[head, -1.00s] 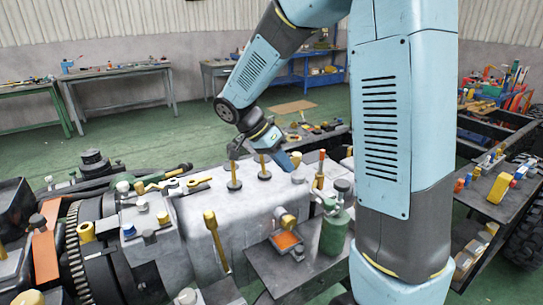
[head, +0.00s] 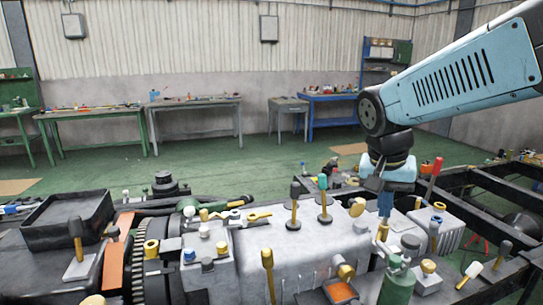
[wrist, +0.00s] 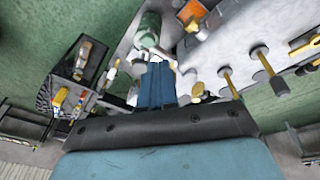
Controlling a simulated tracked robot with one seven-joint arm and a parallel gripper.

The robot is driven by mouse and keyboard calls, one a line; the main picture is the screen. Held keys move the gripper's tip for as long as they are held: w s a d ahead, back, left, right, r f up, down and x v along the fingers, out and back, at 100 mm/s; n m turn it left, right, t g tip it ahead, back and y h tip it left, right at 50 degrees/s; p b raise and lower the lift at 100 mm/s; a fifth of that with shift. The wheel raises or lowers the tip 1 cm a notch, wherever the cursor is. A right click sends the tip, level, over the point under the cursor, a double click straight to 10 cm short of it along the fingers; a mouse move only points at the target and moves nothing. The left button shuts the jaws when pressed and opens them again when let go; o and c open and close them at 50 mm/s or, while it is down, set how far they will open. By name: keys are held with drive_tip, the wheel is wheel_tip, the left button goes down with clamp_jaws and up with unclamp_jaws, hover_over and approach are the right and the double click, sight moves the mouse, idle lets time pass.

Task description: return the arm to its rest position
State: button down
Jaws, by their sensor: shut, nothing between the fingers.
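My light-blue arm reaches in from the right edge of the head view. It ends in my gripper (head: 385,206), which points down over the right part of the grey engine block (head: 300,250). In the wrist view my gripper (wrist: 157,86) shows as blue fingers held together. They are shut with nothing between them. Under them lie the block and the small parts around it. I cannot tell exactly how high the fingertips are above these things.
Several upright tools, one a teal-handled driver (head: 322,192), stand on the block left of my gripper. A green bottle (head: 397,285) stands below it. A red-handled tool (head: 433,180) and dark frame rails (head: 500,190) are to the right. Green floor (head: 255,170) behind is clear.

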drive_tip(key=s+r+n+t+y, duration=0.2)
drive_tip(key=s+r+n+t, duration=0.1)
drive_tip(key=s+n, duration=0.2)
drive_tip(key=shift+s+d+t, duration=0.3)
drive_tip(key=shift+s+t, duration=0.1)
drive_tip(key=shift+s, duration=0.35)
